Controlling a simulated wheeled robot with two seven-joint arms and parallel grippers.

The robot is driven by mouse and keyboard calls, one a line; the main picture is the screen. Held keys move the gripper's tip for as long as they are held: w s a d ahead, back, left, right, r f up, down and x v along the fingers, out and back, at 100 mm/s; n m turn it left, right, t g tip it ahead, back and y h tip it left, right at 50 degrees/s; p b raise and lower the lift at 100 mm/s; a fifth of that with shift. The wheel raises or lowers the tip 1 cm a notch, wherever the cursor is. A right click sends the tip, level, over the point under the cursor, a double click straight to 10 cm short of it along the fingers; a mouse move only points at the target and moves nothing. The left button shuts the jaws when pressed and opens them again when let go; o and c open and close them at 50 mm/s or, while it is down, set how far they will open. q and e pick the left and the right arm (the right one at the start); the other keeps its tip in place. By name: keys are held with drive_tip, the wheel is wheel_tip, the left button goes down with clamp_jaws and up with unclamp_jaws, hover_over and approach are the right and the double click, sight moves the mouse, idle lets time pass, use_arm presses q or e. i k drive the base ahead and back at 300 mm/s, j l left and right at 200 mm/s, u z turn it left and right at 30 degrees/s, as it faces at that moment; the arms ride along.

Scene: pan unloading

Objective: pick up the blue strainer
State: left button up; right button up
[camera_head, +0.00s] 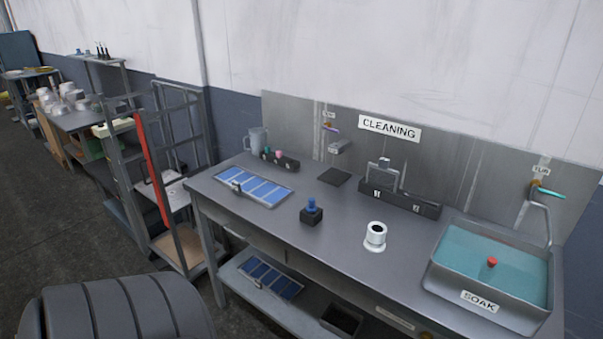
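A small blue piece (312,204), which looks like the blue strainer, stands upright in a black block (311,217) on the grey bench (345,220). It is too small to make out any mesh. Neither of my grippers shows in the head view.
A white cylinder (375,236) stands right of the block. A sink marked SOAK (440,270) holds teal liquid and a red-topped piece (492,263). A blue-panelled tray (252,186) lies left. A black rack (400,199) stands at the back. A cart (178,185) stands left of the bench.

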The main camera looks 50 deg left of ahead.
sight(311, 209)
drive_tip(key=u, duration=1.5)
drive_tip(key=z, duration=0.25)
